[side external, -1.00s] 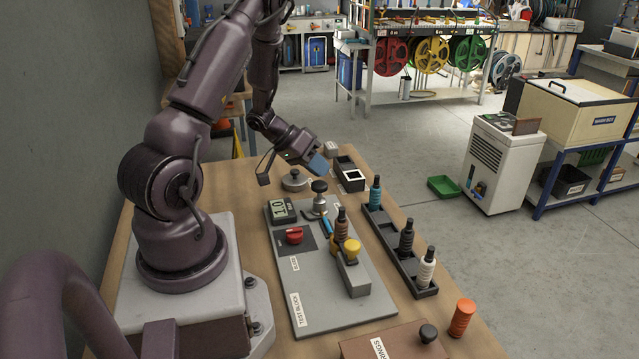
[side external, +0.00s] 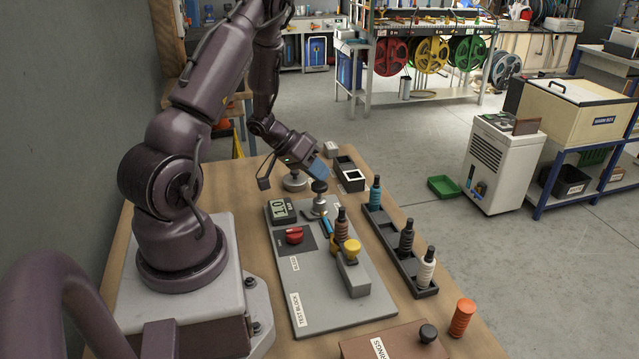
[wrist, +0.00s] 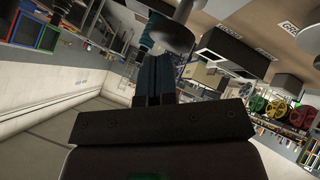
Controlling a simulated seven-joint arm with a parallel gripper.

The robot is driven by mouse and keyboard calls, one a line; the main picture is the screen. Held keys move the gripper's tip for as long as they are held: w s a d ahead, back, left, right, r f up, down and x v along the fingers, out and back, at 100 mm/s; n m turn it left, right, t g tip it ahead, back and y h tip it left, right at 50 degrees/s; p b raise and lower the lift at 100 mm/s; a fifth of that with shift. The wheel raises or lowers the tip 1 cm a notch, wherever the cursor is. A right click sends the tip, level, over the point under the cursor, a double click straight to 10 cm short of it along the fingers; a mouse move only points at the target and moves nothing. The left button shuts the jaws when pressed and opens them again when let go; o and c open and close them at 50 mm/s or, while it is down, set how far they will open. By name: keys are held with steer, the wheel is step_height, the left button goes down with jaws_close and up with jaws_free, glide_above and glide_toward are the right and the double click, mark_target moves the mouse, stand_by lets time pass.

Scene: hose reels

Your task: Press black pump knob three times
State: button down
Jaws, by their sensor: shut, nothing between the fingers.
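The black pump knob (side external: 319,186) stands upright on a metallic stem at the far end of the grey test block (side external: 325,300). In the wrist view, where the scene is inverted, the round knob (wrist: 170,34) appears just past my fingertips. My gripper (side external: 321,173) has blue fingers, shut with nothing between them, tilted down right above the knob. It also shows in the wrist view (wrist: 155,62). The fingertips are very close to the knob; I cannot tell whether they touch it. A digital gauge (side external: 281,209) beside the pump seems to read 1.0.
A red valve knob (side external: 294,236), a brown ribbed fitting (side external: 341,222) and a yellow knob (side external: 352,246) stand on the block. A black rack (side external: 389,232) with several fittings lies to the right.

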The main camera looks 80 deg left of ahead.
steer(key=shift+f, duration=1.05)
stand_by(0.6)
steer(key=shift+r, duration=1.75)
steer(key=shift+r, duration=2.5)
step_height(320, 180, up, 4)
steer(key=shift+f, duration=0.1)
stand_by(0.5)
